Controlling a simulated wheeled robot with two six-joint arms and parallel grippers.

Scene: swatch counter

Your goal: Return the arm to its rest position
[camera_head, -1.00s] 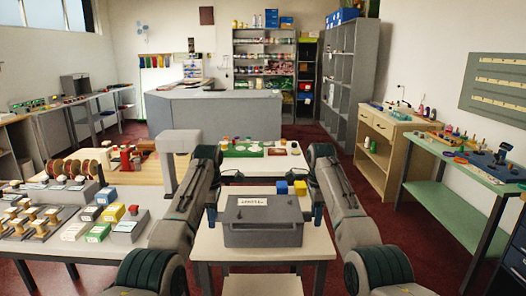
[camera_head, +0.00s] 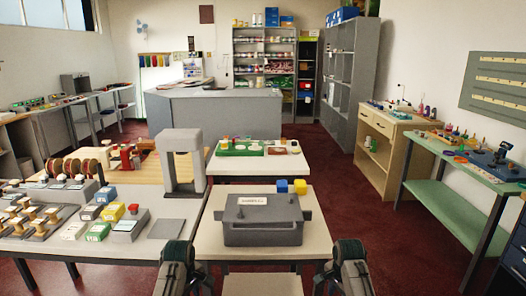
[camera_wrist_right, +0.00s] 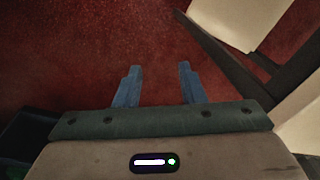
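My two arms show only as grey and dark green links at the bottom edge of the head view, on either side of the near table's front. My left gripper is out of view. My right gripper (camera_wrist_right: 158,88) shows in the right wrist view, with its two blue fingers apart and nothing between them. Dark red floor lies beneath it. A grey lidded box with a white label (camera_head: 262,222) sits on the near small table (camera_head: 212,232), clear of both arms.
A green workbench (camera_head: 455,195) stands at the right. Red floor is open between.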

